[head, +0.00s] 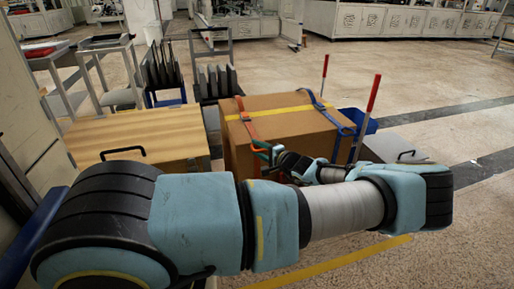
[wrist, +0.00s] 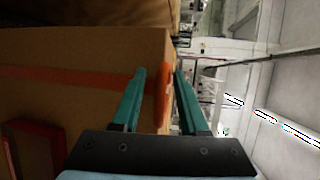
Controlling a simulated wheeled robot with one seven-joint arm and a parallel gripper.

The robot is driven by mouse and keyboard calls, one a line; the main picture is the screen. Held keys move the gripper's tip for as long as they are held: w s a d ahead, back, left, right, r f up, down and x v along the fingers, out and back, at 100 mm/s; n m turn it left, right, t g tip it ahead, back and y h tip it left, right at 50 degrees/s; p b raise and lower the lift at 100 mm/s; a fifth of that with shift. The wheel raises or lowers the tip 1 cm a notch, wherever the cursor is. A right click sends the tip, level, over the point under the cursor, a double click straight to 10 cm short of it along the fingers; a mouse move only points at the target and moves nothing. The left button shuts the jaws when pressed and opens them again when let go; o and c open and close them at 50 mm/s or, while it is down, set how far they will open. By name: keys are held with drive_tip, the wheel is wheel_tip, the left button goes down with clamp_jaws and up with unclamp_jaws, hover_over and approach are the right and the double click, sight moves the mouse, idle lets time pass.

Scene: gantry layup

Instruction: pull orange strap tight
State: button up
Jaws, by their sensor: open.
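The orange strap (head: 246,118) runs over the top of a cardboard box (head: 285,103) near its left side and down the front. My gripper (head: 262,149) is at the box's front, by the strap's lower part. In the wrist view, my gripper (wrist: 160,75) is open, with two green fingers apart. An orange piece of the strap (wrist: 163,97) stands between the fingers, nearer the right one. The strap also shows as a dim band across the box face (wrist: 85,50). My arm hides the lower front of the box in the head view.
A blue strap (head: 327,112) crosses the box's right side, and yellow tape (head: 270,113) crosses its top. Red-handled posts (head: 373,93) stand at the right. A wooden case (head: 140,140) with a black handle is at the left. Open floor (head: 440,90) lies to the right.

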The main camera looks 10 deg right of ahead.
drive_tip(key=shift+w+a+f, duration=0.1)
drive_tip(key=shift+w+a, duration=0.05)
drive_tip(key=shift+w, duration=0.1)
clamp_jaws()
idle(1.4)
